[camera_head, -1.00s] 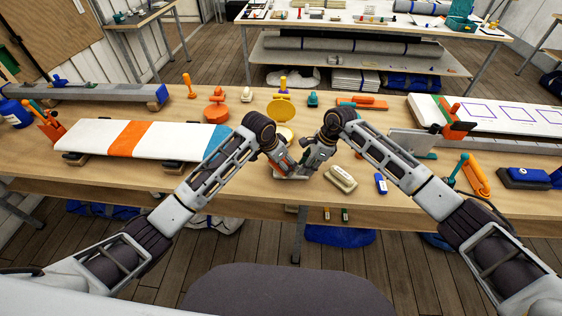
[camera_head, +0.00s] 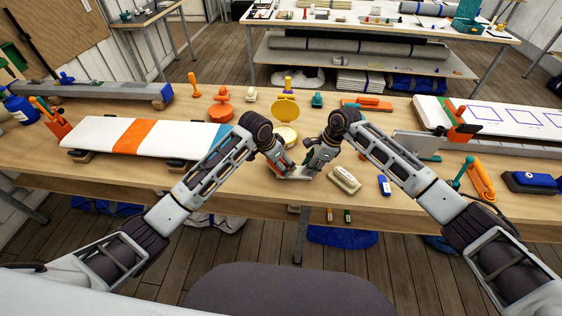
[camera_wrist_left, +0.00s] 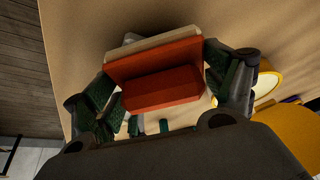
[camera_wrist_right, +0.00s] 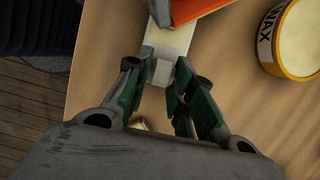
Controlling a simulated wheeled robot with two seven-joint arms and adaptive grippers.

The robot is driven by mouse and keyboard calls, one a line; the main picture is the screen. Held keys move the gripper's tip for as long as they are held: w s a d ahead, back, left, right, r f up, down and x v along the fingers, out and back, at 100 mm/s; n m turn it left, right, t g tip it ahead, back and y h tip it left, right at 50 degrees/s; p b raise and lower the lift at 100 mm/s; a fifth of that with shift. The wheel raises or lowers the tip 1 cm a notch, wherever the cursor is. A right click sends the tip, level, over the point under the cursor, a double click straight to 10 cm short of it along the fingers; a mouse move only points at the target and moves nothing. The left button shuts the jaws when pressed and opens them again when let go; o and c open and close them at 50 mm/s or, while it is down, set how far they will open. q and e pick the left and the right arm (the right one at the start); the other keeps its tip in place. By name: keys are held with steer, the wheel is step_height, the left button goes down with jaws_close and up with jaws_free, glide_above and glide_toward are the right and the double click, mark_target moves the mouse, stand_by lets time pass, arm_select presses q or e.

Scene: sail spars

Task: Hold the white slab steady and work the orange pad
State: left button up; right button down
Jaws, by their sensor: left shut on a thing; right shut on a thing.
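The white slab (camera_head: 298,179) is small and thin, near the front middle of the workbench. In the right wrist view the white slab (camera_wrist_right: 167,42) has its near end between the fingers of my right gripper (camera_wrist_right: 160,72), which is shut on it. The orange pad (camera_wrist_left: 165,88) is a stepped block, shut between the fingers of my left gripper (camera_wrist_left: 168,82). The orange pad (camera_wrist_right: 195,9) lies over the slab's far end in the right wrist view. I cannot tell how firmly they touch.
A round wax tin (camera_wrist_right: 298,42) stands close by, with a yellow disc (camera_head: 285,107) behind it. A cream block (camera_head: 345,180) and a blue item (camera_head: 385,186) lie to the right. A striped board (camera_head: 95,133) lies left. The bench's front edge is near.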

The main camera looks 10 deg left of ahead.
arm_select(q)
steer(key=shift+a, duration=0.1)
steer(key=shift+r, duration=1.95)
arm_select(e)
steer(key=c, duration=1.1)
jaws_free()
steer(key=shift+c, duration=0.2)
steer(key=v, duration=1.2)
